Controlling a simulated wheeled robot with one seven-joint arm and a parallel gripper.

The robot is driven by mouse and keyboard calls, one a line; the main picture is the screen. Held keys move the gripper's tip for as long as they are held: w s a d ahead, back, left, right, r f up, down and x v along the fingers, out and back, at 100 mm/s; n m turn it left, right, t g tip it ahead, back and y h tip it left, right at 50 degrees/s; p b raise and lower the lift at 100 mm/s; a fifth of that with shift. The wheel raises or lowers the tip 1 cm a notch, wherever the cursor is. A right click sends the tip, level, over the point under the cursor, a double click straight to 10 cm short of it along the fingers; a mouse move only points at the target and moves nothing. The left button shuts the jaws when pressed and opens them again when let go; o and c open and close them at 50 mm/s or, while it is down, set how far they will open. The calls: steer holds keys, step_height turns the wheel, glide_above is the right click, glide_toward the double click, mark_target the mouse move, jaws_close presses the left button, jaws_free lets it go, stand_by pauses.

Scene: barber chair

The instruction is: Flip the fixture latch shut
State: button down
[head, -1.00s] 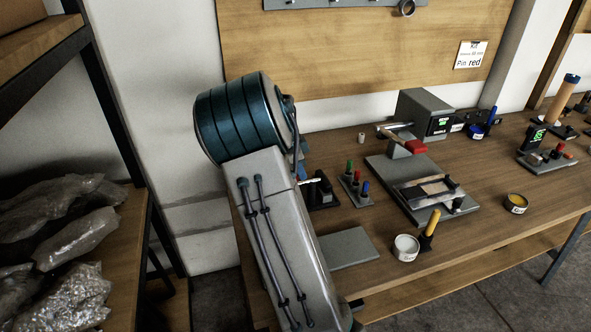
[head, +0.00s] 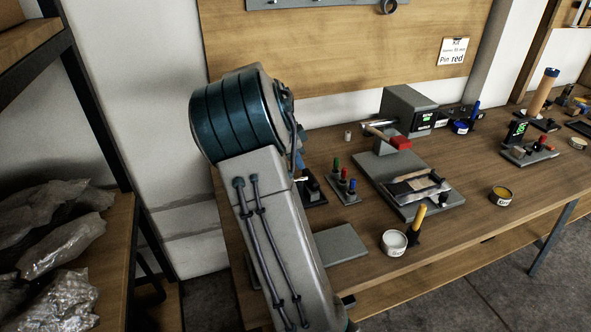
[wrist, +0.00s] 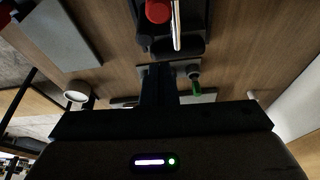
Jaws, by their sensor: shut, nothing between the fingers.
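The fixture is a grey base plate (head: 372,170) on the bench in the head view. A latch arm with a red grip (head: 401,143) stands at its back, raised above the plate. A flat light workpiece (head: 415,184) lies in a dark holder towards its front. My gripper (wrist: 165,85) shows in the wrist view as dark fingers together, with nothing seen between them. In the head view my own arm hides it. It is apart from the fixture latch as far as I can see.
Red, green and blue pegs on a small stand (head: 346,196) are left of the fixture. A grey plate (head: 341,245), a white tin (head: 394,241) and a yellow-handled tool (head: 418,219) are near the front edge. A grey box (head: 398,104) stands behind.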

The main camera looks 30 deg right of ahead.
steer(key=v, duration=0.7)
steer(key=shift+w, duration=0.1)
steer(key=s+a+n+t+y+p, duration=0.1)
steer(key=s+a+n+t, duration=0.1)
steer(key=s+a+n, duration=0.8)
steer(key=s+a+n+t+y+p, duration=0.1)
steer(key=s+a+n+y, duration=0.1)
steer(key=s+a+n, duration=0.8)
steer(key=shift+s+a+n+t+y, duration=0.3)
steer(key=shift+s+a+n+t, duration=0.15)
steer(key=shift+s, duration=2.25)
